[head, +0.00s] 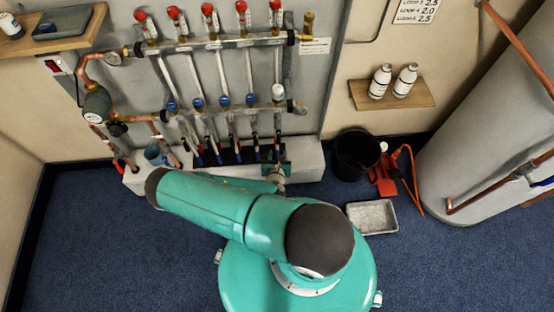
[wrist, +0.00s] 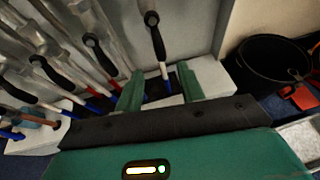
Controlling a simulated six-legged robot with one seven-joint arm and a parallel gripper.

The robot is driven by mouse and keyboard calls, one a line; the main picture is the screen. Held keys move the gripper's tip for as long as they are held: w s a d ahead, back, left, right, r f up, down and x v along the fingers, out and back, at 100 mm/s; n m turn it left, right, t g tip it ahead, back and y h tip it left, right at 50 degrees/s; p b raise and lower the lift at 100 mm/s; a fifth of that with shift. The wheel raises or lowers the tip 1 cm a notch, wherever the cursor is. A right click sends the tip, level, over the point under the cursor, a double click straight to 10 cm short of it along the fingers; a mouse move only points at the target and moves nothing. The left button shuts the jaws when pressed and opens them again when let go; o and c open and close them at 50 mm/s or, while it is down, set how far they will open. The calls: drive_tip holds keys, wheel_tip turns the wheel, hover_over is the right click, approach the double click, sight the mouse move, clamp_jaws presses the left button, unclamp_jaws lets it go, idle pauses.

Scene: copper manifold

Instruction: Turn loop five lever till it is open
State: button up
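The copper manifold's lower rail (head: 235,107) carries several pipes, each with a black lever below it. The rightmost lever, taken as loop five, shows in the wrist view as a black handle (wrist: 156,40) with a rounded end, lying roughly along its white pipe. Its setting is hard to read. The neighbouring lever (wrist: 98,52) on the left is slanted beside its pipe. My gripper (wrist: 160,76) is open, with green fingers on either side of the loop five pipe's lower part. The lever handle appears beyond the fingertips, and no contact shows. In the head view my arm partly hides my gripper (head: 277,172).
A grey plinth (head: 308,160) runs under the pipes. On the right are a black bucket (head: 356,155), a red tool (head: 385,178) and a grey tray (head: 372,217). A shelf (head: 420,101) holds two white bottles. Blue carpet (head: 90,230) is clear at the left.

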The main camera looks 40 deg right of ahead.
drive_tip(key=v, duration=0.3)
idle(0.5)
